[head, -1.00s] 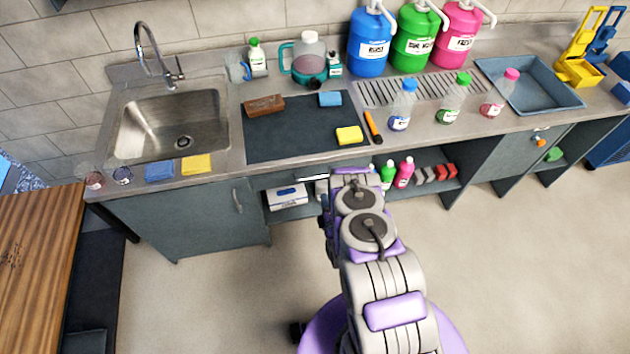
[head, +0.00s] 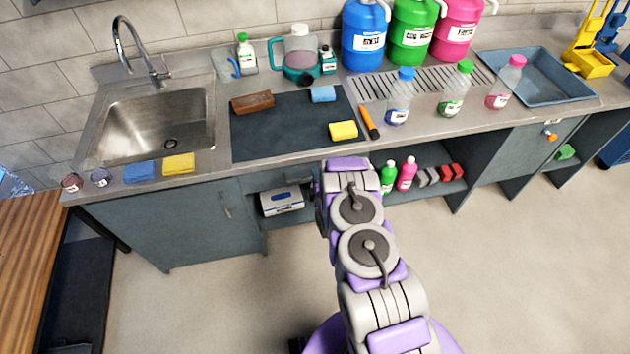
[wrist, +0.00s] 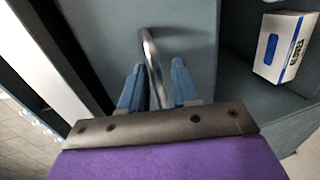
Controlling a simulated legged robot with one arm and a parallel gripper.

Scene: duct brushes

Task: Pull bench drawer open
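The bench drawer front (wrist: 192,35) is a grey-blue panel filling the upper middle of the wrist view. Its curved metal bar handle (wrist: 152,58) runs between the two blue fingers of my gripper (wrist: 158,66). The fingers are apart, one on each side of the bar, with small gaps visible; I cannot tell whether either touches it. In the head view my arm hides the fingers and the handle. The drawer lies under the front edge of the bench (head: 262,165), above an open shelf space.
A white and blue box (head: 282,201) sits on the shelf beneath; it also shows in the wrist view (wrist: 283,47). A cupboard door (head: 190,222) is on the left. Green and pink bottles (head: 406,174) stand on the shelf right of my arm. The floor in front is clear.

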